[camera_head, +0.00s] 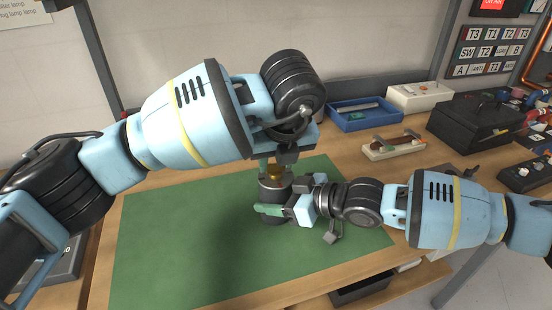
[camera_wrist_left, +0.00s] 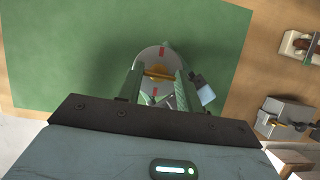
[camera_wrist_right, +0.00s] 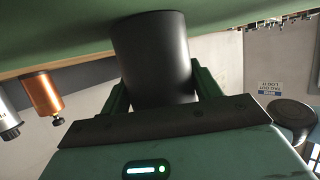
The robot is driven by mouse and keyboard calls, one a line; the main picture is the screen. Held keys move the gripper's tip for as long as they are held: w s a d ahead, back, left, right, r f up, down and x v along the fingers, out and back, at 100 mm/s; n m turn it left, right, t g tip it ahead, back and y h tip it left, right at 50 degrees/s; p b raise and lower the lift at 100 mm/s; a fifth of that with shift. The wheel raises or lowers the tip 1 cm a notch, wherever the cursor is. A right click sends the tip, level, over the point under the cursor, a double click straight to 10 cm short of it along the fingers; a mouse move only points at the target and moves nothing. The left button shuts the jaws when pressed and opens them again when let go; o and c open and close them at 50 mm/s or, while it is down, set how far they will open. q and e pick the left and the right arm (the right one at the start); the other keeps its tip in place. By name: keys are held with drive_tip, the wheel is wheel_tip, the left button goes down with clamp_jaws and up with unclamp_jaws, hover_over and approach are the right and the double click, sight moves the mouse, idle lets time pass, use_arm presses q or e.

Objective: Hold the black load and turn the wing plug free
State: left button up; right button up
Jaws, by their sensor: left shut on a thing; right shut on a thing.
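The black load (camera_head: 271,192) is a dark cylinder standing on the green mat (camera_head: 165,245). In the right wrist view the load (camera_wrist_right: 152,60) sits between the green fingers of my right gripper (camera_head: 279,206), which is shut on its side from the right. The brass wing plug (camera_head: 275,171) is at the top of the load. My left gripper (camera_head: 274,163) points down from above and is shut on the plug. In the left wrist view the plug (camera_wrist_left: 158,73) shows as a brass bar across the pale, red-marked top of the load, between the fingers. The fingers partly hide both things.
A blue tray (camera_head: 362,125), a white box (camera_head: 420,105) and a black case (camera_head: 465,128) stand at the back right. A small pale stand (camera_head: 380,153) is nearer. Much of the mat left of the load is clear.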

idle(0.4)
use_arm(q)
drive_tip(key=o, duration=1)
drive_tip(key=v, duration=1.2)
drive_tip(key=shift+d, duration=0.1)
use_arm(e)
drive_tip(key=o, duration=1.3)
drive_tip(key=shift+o, duration=0.2)
